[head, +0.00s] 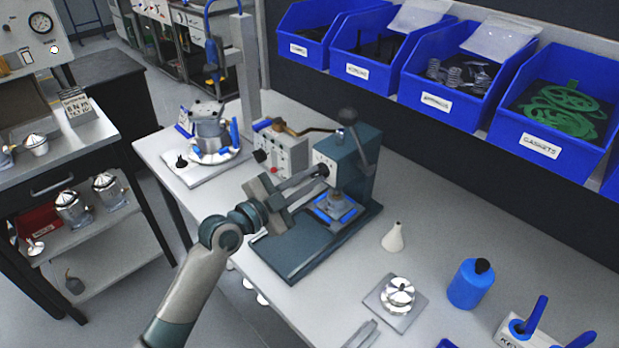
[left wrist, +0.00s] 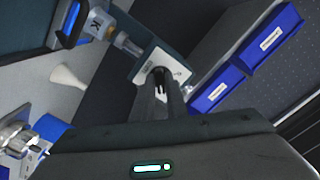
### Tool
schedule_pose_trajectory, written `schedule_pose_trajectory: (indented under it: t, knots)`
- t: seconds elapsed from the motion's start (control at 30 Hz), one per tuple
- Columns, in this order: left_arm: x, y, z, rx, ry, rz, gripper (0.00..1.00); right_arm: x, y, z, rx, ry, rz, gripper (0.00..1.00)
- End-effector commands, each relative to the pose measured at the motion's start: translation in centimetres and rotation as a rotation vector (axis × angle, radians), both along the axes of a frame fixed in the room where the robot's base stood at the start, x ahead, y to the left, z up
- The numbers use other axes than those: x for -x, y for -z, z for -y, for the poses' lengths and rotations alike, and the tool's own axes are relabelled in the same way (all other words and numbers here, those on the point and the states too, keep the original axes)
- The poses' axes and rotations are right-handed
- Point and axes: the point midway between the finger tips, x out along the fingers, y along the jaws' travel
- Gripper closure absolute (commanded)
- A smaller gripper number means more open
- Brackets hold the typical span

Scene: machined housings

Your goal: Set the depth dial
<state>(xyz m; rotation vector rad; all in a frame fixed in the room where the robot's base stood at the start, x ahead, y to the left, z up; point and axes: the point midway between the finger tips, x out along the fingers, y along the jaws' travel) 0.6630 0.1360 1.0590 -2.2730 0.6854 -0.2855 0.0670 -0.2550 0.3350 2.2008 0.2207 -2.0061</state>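The depth dial (left wrist: 158,72) is a small black knob on the pale marked plate of the teal press (head: 357,150). My left gripper (head: 322,171) reaches to the front of the press head, with its fingertips at the dial. In the left wrist view the two fingers (left wrist: 163,88) stand close together on either side of the dial and look shut on it, partly hiding it. A part with blue edges (head: 336,208) sits on the press base below the head.
Blue bins (head: 443,95) line the back. A white cone-shaped bottle (head: 393,237), a metal part on a plate (head: 398,295) and a blue bottle (head: 470,284) stand right of the press. A grey control box (head: 280,150) and a fixture (head: 212,135) stand left of it.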

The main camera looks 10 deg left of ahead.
Motion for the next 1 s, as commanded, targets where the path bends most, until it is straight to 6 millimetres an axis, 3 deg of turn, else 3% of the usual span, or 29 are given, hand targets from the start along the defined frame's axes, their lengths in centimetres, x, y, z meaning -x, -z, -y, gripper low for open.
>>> schedule_pose_trajectory:
  t: [0.57,1.0]
  knots:
    - [0.0,0.0,0.0,0.05,0.001,-0.036,1.0,0.0,-0.2,0.0,0.0,-0.001,0.0,0.69]
    - [0.0,0.0,0.0,0.301,0.0,-0.205,1.0,0.1,-1.4,0.0,0.0,-0.001,-0.001,0.69]
